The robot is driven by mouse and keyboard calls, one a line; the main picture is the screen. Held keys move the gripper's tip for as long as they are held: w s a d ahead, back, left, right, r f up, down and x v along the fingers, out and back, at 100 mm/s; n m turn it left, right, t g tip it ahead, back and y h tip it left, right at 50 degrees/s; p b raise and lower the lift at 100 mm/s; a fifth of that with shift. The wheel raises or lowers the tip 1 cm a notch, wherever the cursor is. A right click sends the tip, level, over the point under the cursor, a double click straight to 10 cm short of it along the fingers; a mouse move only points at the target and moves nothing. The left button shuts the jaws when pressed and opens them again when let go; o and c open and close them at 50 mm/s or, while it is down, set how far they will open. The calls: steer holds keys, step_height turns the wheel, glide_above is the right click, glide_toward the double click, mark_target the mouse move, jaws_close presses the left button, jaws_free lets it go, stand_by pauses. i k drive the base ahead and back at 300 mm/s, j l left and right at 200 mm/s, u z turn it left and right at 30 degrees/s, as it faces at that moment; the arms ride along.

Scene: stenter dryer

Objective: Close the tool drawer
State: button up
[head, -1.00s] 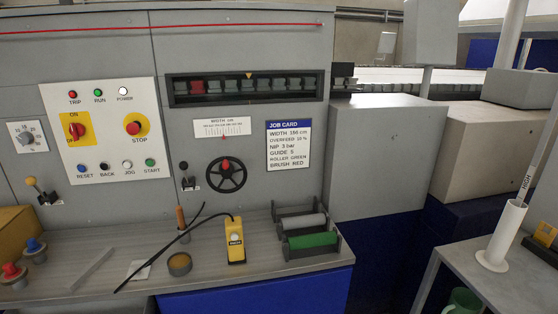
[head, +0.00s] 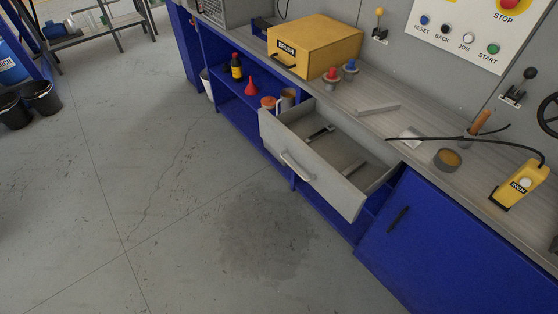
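The tool drawer (head: 322,187) is a grey drawer pulled well out of the blue bench, below the worktop. A pale bar handle (head: 297,166) is on its front face. Inside lie a dark-handled tool (head: 320,132) and a smaller flat item (head: 353,169). My gripper is not in view.
The floor (head: 200,220) in front of the drawer is clear, with a dark stain. A blue cupboard door (head: 400,225) is right of the drawer. An open blue shelf (head: 240,95) holds a bottle and a red funnel (head: 251,85). A yellow box (head: 315,45) sits on the worktop.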

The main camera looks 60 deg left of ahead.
mark_target(320, 163)
steer(key=u, duration=1.25)
